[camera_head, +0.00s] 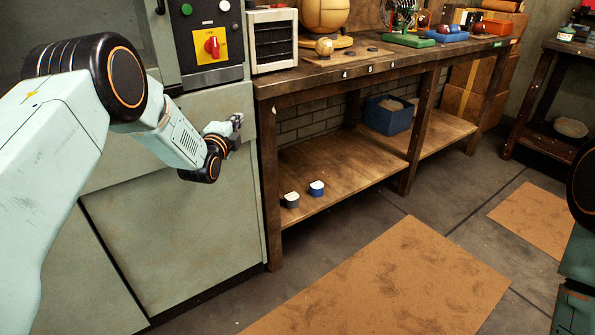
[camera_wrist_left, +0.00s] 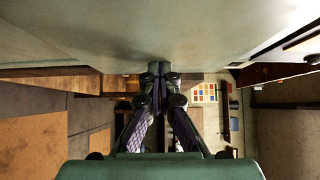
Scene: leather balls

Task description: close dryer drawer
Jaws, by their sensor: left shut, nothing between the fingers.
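The dryer is a pale green cabinet with a control panel (camera_head: 212,45) that carries a red knob. Its drawer front (camera_head: 238,103) is the wide green panel below the controls. I cannot tell how far it stands out. My left gripper (camera_head: 237,120) is shut and empty, with its tips at the right part of this front. In the left wrist view the shut fingertips (camera_wrist_left: 159,68) are against or very close to a broad green surface (camera_wrist_left: 160,35). I cannot tell whether they touch. My right arm shows at the right edge, but its gripper is out of view.
A wooden workbench (camera_head: 375,68) stands right beside the dryer, with a heater-like box (camera_head: 272,40) and balls on top. Its lower shelf holds a blue crate (camera_head: 387,117) and two small containers. Brown mats (camera_head: 390,285) lie on the otherwise clear floor.

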